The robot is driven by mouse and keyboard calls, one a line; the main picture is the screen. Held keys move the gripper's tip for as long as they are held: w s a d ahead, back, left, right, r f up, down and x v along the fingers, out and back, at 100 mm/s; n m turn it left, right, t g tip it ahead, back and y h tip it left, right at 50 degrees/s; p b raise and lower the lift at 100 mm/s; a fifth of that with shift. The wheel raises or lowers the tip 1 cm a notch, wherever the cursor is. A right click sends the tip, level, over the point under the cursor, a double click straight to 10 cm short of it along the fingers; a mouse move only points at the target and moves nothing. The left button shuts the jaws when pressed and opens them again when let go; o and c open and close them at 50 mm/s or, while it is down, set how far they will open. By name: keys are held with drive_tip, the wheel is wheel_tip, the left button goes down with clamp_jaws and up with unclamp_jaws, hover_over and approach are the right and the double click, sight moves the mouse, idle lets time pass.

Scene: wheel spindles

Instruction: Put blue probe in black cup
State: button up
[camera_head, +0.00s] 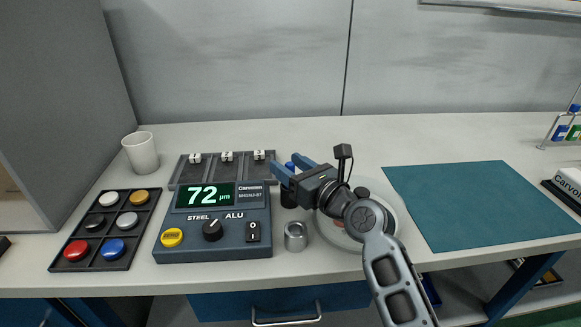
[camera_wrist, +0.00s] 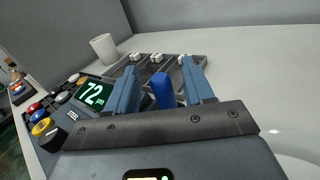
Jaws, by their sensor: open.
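The blue probe (camera_wrist: 163,90) stands between the spread blue fingers of my gripper (camera_wrist: 158,68) in the wrist view, with gaps to both sides. In the head view only a small blue tip of the probe (camera_head: 290,165) shows between the fingers. The black cup (camera_head: 288,195) stands just right of the gauge box, below my gripper (camera_head: 286,163). The probe appears upright over or in the cup; fingers hide where they meet. My gripper is open and holds nothing. The cup is hidden in the wrist view.
A gauge box (camera_head: 212,240) reading 72 stands left of the cup, with a grey metal cup (camera_head: 295,236) in front. A dark compartment tray (camera_head: 180,183) lies behind. A round white dish (camera_head: 405,220) is under my arm. A white cup (camera_head: 141,152) stands back left. The green mat (camera_head: 480,205) is clear.

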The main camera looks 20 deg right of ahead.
drive_tip(key=v, duration=1.2)
drive_tip(key=shift+b, duration=0.4)
